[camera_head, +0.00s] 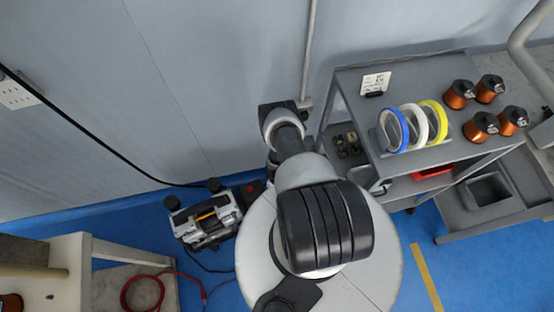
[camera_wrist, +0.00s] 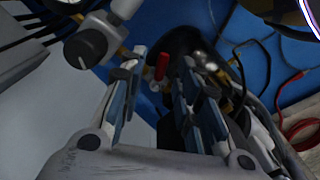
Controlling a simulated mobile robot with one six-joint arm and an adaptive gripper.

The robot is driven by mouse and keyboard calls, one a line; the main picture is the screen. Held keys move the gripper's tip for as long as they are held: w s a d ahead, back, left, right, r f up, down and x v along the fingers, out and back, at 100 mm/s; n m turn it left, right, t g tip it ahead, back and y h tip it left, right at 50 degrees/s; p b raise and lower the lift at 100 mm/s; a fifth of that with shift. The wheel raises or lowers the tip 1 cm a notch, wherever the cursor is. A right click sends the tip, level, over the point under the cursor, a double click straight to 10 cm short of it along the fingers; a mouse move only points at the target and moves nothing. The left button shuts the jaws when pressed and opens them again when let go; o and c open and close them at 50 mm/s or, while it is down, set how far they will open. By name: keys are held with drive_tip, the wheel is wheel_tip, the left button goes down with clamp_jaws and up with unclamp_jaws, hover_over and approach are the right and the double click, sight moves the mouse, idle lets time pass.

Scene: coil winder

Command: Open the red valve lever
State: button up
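The red valve lever (camera_wrist: 162,66) shows small in the wrist view, near a dark rounded part and brass-coloured fittings. It appears between the two fingertips of my gripper (camera_wrist: 165,57), beyond them. I cannot tell whether either finger touches it. My gripper is open, with a clear gap between its blue-grey fingers. In the head view my arm hides the gripper, and I cannot make out the lever there.
A grey and black machine (camera_head: 206,218) stands on the blue floor by the wall. A grey cart (camera_head: 352,85) with tape rolls and copper coils stands right. A red cable (camera_wrist: 303,128) lies at the right in the wrist view.

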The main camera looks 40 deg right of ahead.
drive_tip(key=shift+c, duration=0.5)
clamp_jaws()
drive_tip(key=shift+d, duration=0.1)
drive_tip(key=n, duration=0.3)
drive_tip(key=d+n, duration=0.1)
drive_tip(key=n, duration=0.2)
drive_tip(key=w+n, duration=0.1)
drive_tip(key=n, duration=0.2)
drive_tip(key=shift+w+d, duration=0.1)
drive_tip(key=shift+d, duration=0.15)
drive_tip(key=shift+w+d+n+b, duration=0.1)
drive_tip(key=shift+w+n+b, duration=0.05)
drive_tip(key=shift+n, duration=0.6)
drive_tip(key=shift+w+d+n+b, duration=0.1)
drive_tip(key=shift+n+b, duration=0.05)
drive_tip(key=shift+n, duration=0.6)
